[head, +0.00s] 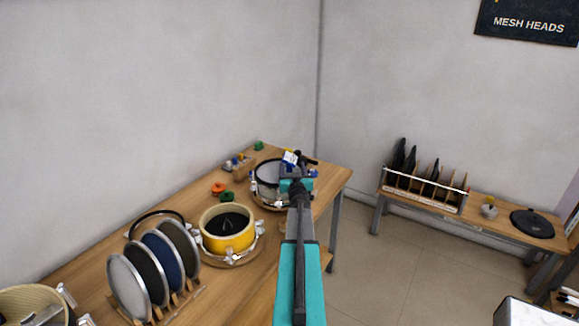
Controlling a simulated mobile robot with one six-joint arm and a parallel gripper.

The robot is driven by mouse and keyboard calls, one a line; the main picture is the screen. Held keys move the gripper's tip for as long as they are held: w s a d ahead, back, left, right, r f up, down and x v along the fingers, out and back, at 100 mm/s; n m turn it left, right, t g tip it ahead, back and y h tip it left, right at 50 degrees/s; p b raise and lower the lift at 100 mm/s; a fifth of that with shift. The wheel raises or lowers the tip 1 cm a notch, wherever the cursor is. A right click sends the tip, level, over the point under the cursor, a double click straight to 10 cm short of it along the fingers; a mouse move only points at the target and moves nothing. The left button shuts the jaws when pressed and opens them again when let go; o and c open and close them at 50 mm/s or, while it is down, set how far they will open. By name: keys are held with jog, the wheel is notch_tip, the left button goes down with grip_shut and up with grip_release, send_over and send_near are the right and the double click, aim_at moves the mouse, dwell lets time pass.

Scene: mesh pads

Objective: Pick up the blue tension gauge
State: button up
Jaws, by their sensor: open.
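My teal and dark arm reaches across the wooden table to the drum (266,172) with a pale mesh head near the far corner. My gripper (300,162) is open at the arm's far end, over the right side of this drum. A small white and blue thing (290,157) shows at the gripper and looks like the tension gauge. It is partly hidden, and I cannot tell whether it touches the jaws. Another small blue patch (314,174) shows just right of the gripper; its identity is unclear.
A yellow drum (228,239) and a rack of round pads (150,266) stand nearer on the table. Orange (218,187) and green (227,197) pieces and a small wooden holder (238,164) lie along the back. A low bench (480,212) with a slotted rack stands right, across open floor.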

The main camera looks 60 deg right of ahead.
jog(key=shift+w+d, duration=0.35)
jog(key=shift+d, duration=0.05)
dwell(0.4)
grip_shut()
